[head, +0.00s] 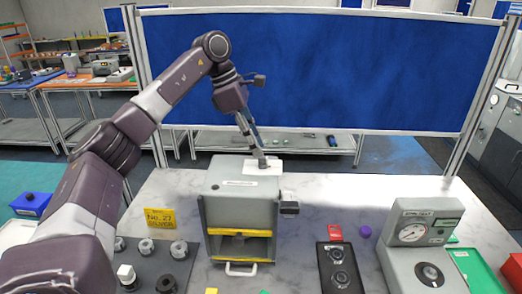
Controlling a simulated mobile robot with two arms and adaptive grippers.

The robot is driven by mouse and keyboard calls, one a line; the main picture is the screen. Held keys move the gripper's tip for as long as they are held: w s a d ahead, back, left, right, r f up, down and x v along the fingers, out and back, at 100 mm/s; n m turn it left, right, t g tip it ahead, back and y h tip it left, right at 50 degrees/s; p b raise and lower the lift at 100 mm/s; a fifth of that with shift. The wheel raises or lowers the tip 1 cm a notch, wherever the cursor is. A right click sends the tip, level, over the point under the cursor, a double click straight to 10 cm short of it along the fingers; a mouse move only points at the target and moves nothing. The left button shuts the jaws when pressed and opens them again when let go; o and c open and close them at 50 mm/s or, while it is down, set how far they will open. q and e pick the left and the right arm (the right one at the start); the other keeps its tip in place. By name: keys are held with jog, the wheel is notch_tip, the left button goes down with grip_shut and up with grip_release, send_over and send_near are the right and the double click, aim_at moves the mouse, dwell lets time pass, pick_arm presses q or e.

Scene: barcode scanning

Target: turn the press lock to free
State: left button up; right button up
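The press (218,205) appears to be the grey box with yellow bars across its open front and a white handle low down. A white plate (278,168) lies on its top. A dark grey block (289,208) sticks out from its right side; I cannot tell which part is the lock. My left gripper (262,163) points down at the top of the press, its fingertips at the white plate. Its fingers look close together, but whether they hold anything is too small to tell. My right gripper is not in view.
A dark box with two dials (339,268) and a grey gauge unit (424,240) stand to the right. A blue panel (320,75) closes off the back.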

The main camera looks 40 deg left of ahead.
aim_at(263, 157)
pick_arm(q)
jog(key=shift+p+x, duration=0.4)
jog(key=shift+x, duration=1.35)
jog(key=shift+c, duration=0.2)
grip_shut()
